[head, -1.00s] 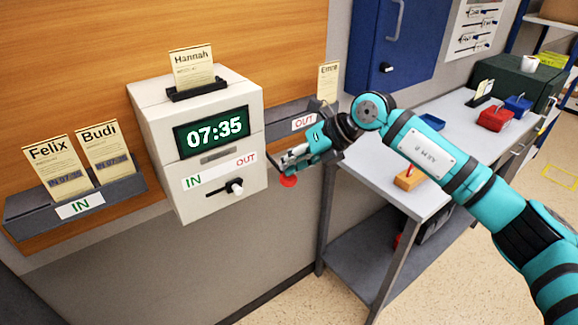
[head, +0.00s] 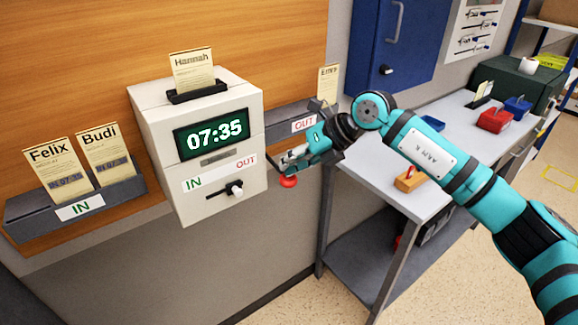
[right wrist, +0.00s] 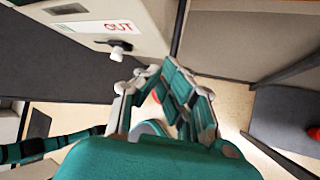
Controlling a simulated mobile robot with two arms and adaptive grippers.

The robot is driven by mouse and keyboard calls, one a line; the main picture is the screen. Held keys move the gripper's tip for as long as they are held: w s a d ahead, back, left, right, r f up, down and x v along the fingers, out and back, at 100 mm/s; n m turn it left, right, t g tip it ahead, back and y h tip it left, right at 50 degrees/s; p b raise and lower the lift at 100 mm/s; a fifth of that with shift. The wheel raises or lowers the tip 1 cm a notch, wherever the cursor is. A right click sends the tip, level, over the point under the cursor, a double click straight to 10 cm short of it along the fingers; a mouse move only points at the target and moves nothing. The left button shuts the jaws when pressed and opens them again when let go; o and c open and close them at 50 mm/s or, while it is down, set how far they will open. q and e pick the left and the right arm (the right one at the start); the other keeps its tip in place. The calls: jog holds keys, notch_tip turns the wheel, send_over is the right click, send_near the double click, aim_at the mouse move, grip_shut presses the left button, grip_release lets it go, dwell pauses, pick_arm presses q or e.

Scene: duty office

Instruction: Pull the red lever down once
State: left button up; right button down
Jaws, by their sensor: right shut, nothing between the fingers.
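The white time clock (head: 166,116) hangs on the wall, with a green display reading 07:35 and a card marked Hannah in its top slot. The red lever's round knob (head: 288,181) shows at the clock's right side. The rest of the lever is mostly hidden by my gripper. My right gripper (head: 284,162) is shut and empty, just above the knob in the head view; I cannot tell whether it touches it. The shut fingers also show in the right wrist view (right wrist: 165,85), with a small bit of red behind them. My left gripper is not in view.
A white slider knob (head: 236,188) sits on the clock's front under IN and OUT. The IN rack (head: 120,192) holds cards at left; the OUT rack (head: 285,122) is behind my gripper. A grey workbench (head: 388,190) stands at right.

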jog(key=shift+r+p, duration=0.75)
jog(key=shift+r, duration=1.1)
jog(key=shift+r, duration=0.15)
notch_tip(320, 180, up, 5)
jog(key=shift+f+p, duration=0.1)
jog(key=shift+p, duration=1.15)
